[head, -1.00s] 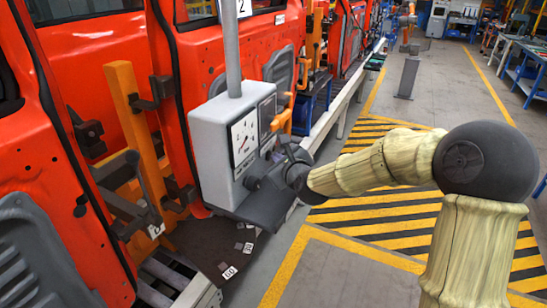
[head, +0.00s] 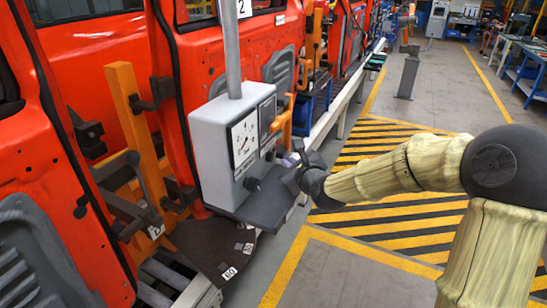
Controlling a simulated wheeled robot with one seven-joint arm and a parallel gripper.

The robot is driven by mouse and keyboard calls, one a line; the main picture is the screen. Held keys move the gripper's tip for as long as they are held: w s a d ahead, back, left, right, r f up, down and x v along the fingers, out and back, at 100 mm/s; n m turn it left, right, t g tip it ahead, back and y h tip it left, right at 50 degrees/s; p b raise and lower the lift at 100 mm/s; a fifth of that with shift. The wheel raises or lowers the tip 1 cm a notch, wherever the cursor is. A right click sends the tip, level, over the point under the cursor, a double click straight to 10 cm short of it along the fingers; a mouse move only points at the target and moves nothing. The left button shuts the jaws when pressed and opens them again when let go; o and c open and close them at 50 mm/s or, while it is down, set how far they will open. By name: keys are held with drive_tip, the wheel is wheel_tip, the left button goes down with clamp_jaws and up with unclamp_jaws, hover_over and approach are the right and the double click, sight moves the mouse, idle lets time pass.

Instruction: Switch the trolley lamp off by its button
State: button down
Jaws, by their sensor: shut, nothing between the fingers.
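The trolley's grey control box (head: 213,150) stands in the centre-left of the head view, on a dark shelf (head: 262,208). Its front carries a white dial (head: 244,139) with a needle, a dark round knob or button (head: 252,184) low down, and an orange handle (head: 285,120) at the right edge. A pole (head: 230,50) rises from the box and leaves the top of the picture; no lamp head shows. My gripper (head: 291,172) is shut and empty, just right of the box front with a small gap visible. It partly hides small pale and dark parts behind it.
Orange-red vehicle doors (head: 70,80) line the left, close to the box. An orange post (head: 140,130) with dark clamps stands between them. Yellow-and-black floor stripes (head: 390,200) lie to the right, with open floor there. A workbench (head: 525,65) stands far right.

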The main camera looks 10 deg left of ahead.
drive_tip(key=shift+s+d+p, duration=0.3)
drive_tip(key=shift+d, duration=0.5)
drive_tip(key=shift+s+d+p, duration=0.3)
drive_tip(key=shift+d, duration=0.5)
